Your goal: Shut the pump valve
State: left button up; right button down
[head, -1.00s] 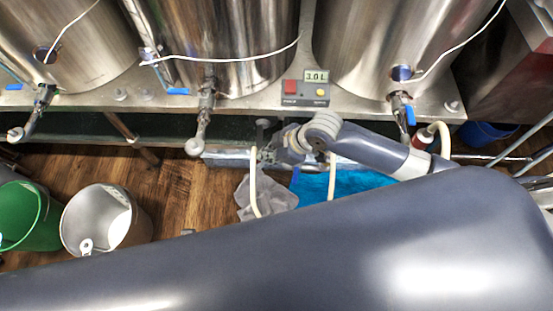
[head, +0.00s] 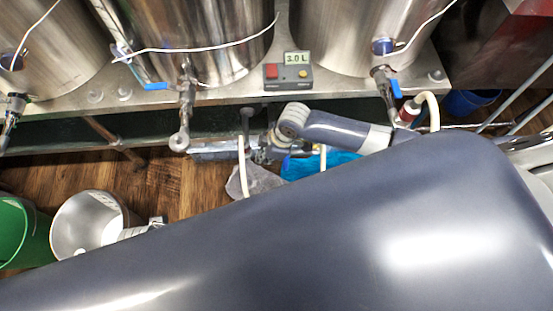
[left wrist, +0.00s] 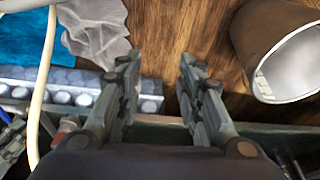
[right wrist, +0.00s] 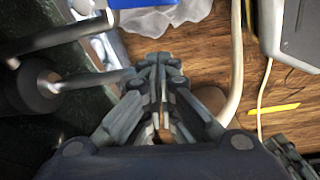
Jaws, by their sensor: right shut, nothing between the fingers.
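I cannot tell for sure which part is the pump valve. A small dark knob (head: 245,112) stands at the pipework under the bench in the head view. In the right wrist view a dark round part with a metal rod (right wrist: 38,88) lies left of my right gripper (right wrist: 160,68), apart from it. That gripper is shut and empty; in the head view it (head: 272,148) is low by the pipework, partly hidden by its own arm. My left gripper (left wrist: 159,68) is open and empty above the floor; I cannot make it out surely in the head view.
Steel tanks (head: 350,35) with blue-handled taps (head: 395,88) stand above. A control box (head: 288,76) reads 3.0 L. Pale hoses (head: 242,165), a grey cloth (head: 258,180) and a blue cloth (head: 318,164) lie below. A metal bucket (head: 72,215) and green bucket (head: 18,235) stand at left.

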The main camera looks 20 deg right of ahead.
aim_at(286, 161)
pick_arm(q)
jog(key=shift+r, duration=1.35)
pick_arm(e)
jog(key=shift+s+d+f, duration=0.2)
jog(key=shift+s+d, duration=0.05)
jog(key=shift+d, duration=0.3)
jog(key=shift+s+d+f, duration=0.2)
jog(key=shift+d+f, duration=0.05)
jog(key=shift+d, duration=0.3)
jog(key=shift+s+d+f, duration=0.2)
jog(key=shift+s+d, duration=0.05)
jog(key=shift+d, duration=0.3)
pick_arm(q)
jog(key=shift+r, duration=0.1)
